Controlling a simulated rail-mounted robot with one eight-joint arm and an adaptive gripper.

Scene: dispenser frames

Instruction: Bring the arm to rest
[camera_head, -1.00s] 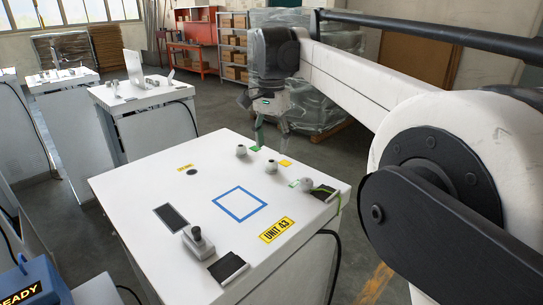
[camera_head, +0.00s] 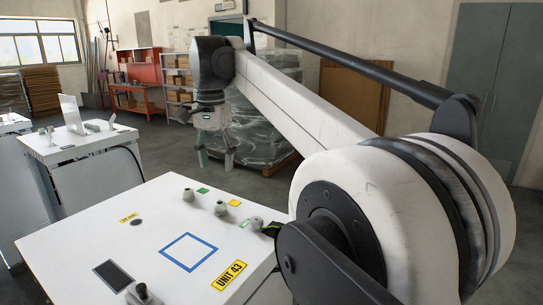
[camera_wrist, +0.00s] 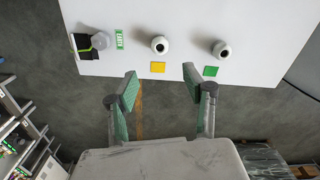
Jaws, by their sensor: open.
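My gripper (camera_head: 215,158) hangs pointing down beyond the far edge of the white dispenser cabinet (camera_head: 75,237). It also shows in the wrist view (camera_wrist: 160,90), where its two green-padded fingers stand apart with nothing between them. In the wrist view the cabinet top (camera_wrist: 190,22) lies past the fingertips, with grey floor directly below and around the fingers. My gripper touches nothing that I can see.
The cabinet top bears several round knobs (camera_head: 221,208), a blue square outline (camera_head: 188,235) and a UNIT 43 label (camera_head: 229,275). A wrapped pallet (camera_head: 262,125) stands behind my gripper. Another white cabinet (camera_head: 90,142) stands at left. Floor between is clear.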

